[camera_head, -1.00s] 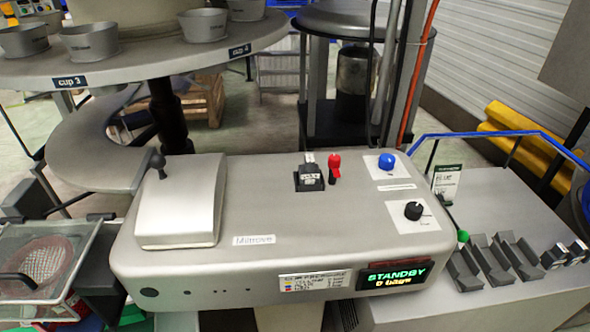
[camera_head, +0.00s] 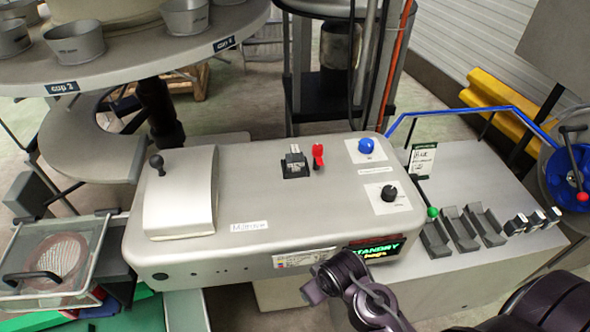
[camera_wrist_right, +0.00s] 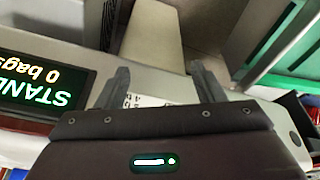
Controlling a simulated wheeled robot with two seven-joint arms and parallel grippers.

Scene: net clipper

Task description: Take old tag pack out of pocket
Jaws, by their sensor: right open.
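A small black pocket (camera_head: 296,170) with a pale pack (camera_head: 294,150) standing up in it sits on top of the grey machine (camera_head: 255,190). A red lever (camera_head: 318,155) stands just to its right. I take the pale pack for the old tag pack; its print is too small to read. My dark right arm (camera_head: 352,285) is at the machine's front edge, below the pocket, well apart from it. In the right wrist view my right gripper (camera_wrist_right: 160,75) is open and empty, with the machine's front label behind its fingers. My left gripper is not in view.
The lit STANDBY display (camera_head: 375,250) is on the machine's front, close to my right arm. Blue (camera_head: 366,146) and black (camera_head: 389,193) knobs stand on the right of its top. A grey hinged cover (camera_head: 182,195) is at left. Small trays and a blue rail (camera_head: 450,112) lie right.

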